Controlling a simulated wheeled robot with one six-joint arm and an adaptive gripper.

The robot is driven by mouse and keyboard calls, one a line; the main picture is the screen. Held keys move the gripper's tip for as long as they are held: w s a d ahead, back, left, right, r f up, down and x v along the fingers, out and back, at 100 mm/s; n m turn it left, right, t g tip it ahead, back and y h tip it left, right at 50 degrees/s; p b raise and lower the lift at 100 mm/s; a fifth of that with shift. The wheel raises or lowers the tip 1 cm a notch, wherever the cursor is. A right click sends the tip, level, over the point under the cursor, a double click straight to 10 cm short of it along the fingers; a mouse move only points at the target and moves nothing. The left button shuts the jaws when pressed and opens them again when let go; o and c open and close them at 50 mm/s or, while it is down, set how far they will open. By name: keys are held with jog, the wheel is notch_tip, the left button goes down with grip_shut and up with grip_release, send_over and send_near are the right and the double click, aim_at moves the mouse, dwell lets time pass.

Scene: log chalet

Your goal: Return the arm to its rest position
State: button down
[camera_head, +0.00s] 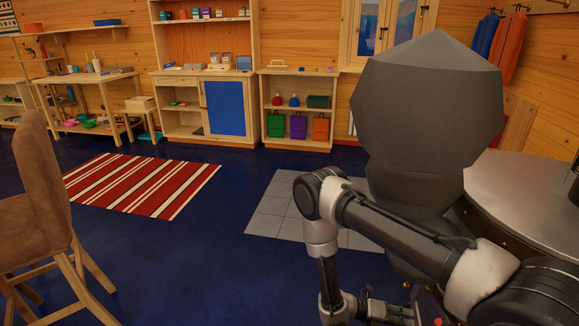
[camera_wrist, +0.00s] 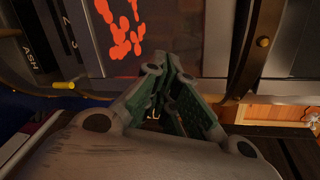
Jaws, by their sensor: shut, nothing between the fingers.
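My arm reaches from the lower right of the head view, bent at a joint near the middle, with a link hanging down to the bottom edge. My gripper (camera_head: 388,309) shows only in part at the bottom of the head view. In the wrist view my gripper (camera_wrist: 166,78) has its two green-padded fingers brought together, with nothing seen between them. Past the fingers is a dark front with glowing orange patches (camera_wrist: 122,30) and a dark panel lettered "ASH" (camera_wrist: 28,52).
A large grey faceted body (camera_head: 430,95) stands behind my arm. A grey-topped curved counter (camera_head: 525,190) is at right. A brown chair (camera_head: 35,205) is at left. A striped rug (camera_head: 142,185) and grey tiles (camera_head: 268,212) lie on open blue floor. Shelves (camera_head: 298,75) line the back wall.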

jog(key=a+r+m+g+y, duration=0.2)
jog(key=r+m+y, duration=0.2)
jog(key=r+m, duration=0.85)
jog(key=a+r+m+g+y, duration=0.1)
jog(key=r+m+g+y, duration=0.4)
jog(key=r, duration=1.2)
jog(key=s+d+r+m+t+y, duration=0.1)
jog(key=s+r+m+t+y, duration=0.2)
jog(key=r, duration=1)
jog(key=s+d+r+m+t+y, duration=0.2)
jog(key=s+r+m+t, duration=0.6)
jog(key=r, duration=0.5)
jog(key=shift+s+d+r+m+t+y, duration=0.15)
jog(key=shift+s+r+m+t+y, duration=0.15)
jog(key=shift+m+t+y, duration=0.6)
